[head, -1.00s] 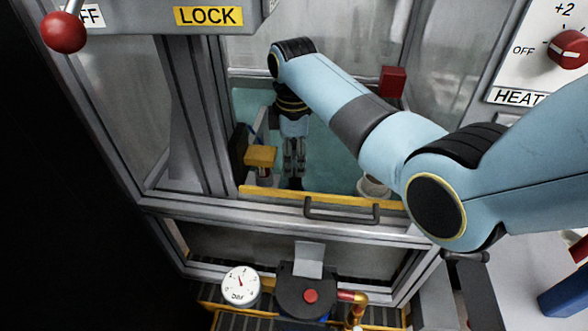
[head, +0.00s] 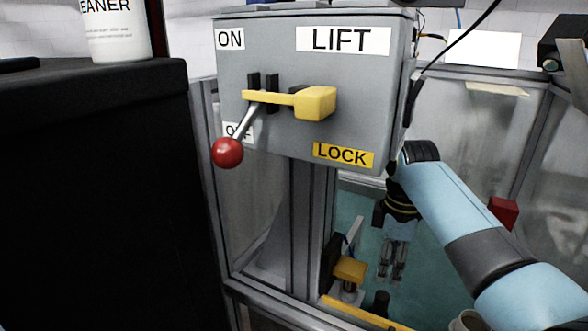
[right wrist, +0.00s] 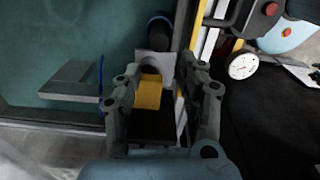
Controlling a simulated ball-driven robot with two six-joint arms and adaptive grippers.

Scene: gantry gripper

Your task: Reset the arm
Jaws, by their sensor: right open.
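My right arm reaches into the glass-walled enclosure. My right gripper (head: 391,264) points down there, open and empty, above and just beyond a dark round post (head: 381,302). A yellow block (head: 350,269) on a small fixture stands left of it. In the right wrist view the fingers (right wrist: 163,88) are spread, with the yellow block (right wrist: 148,93) showing between them from above; contact cannot be told. The grey LIFT box (head: 300,60) carries a red-knobbed lever (head: 227,152), tilted down at the OFF label. A yellow bar (head: 314,103) lies across the lever slots. My left gripper is out of view.
A metal post (head: 305,225) stands under the box, and a yellow-edged sill (head: 365,313) borders the enclosure front. A black cabinet (head: 90,180) with a white bottle (head: 115,30) fills the left. A red block (head: 503,212) is on the back right glass.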

